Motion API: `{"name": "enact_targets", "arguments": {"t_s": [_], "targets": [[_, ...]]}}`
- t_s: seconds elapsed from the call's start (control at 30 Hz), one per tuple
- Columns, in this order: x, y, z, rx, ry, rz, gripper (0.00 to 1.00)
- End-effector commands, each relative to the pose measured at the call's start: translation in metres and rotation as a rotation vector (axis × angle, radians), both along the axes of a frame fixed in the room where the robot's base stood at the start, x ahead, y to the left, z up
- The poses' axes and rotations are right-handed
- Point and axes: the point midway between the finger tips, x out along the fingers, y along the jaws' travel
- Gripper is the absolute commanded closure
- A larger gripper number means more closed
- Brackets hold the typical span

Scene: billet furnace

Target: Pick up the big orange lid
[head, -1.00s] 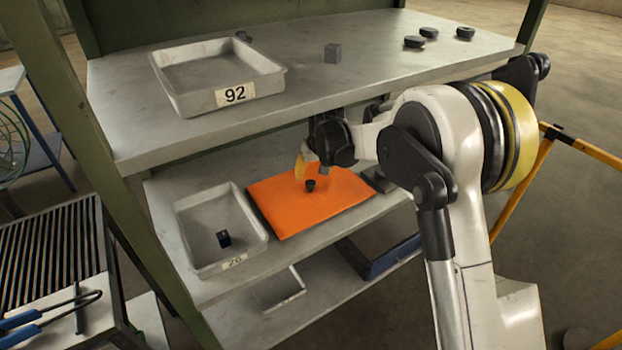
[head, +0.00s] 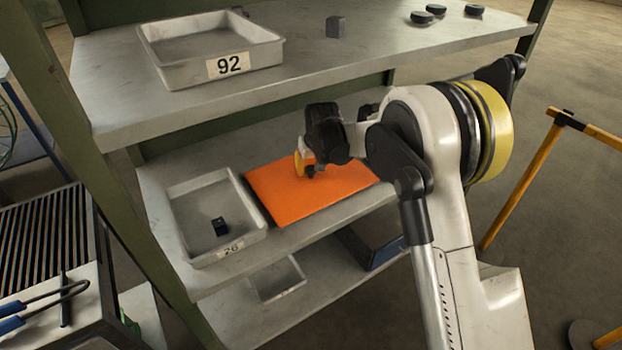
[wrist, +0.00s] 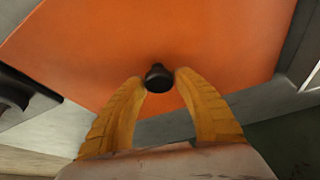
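The big orange lid (head: 318,195) is a flat orange sheet lying on the middle shelf, to the right of a grey tray. Its small black knob (wrist: 158,78) shows in the wrist view between my yellow fingertips. My gripper (head: 305,165) is low over the lid; it also shows in the wrist view (wrist: 159,79). The fingers are open, one on each side of the knob, with a narrow gap seeming to show. My wrist hides part of the lid's back edge in the head view.
The tray labelled 26 (head: 180,208) holds a small dark cube (head: 220,226). The upper shelf (head: 110,100), with tray 92 (head: 270,50), a grey cube (head: 334,27) and dark discs (head: 421,17), overhangs the lid's shelf. A yellow barrier (head: 520,185) stands right.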

Motion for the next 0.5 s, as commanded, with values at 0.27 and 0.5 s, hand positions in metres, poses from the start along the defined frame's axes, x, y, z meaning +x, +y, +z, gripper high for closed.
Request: {"name": "enact_targets", "arguments": {"t_s": [0.27,0.5], "targets": [[0.0000,-0.0002,-0.0001,0.000,0.000,0.000,1.00],[0.0000,-0.0003,0.0002,0.000,0.000,0.000,1.00]]}}
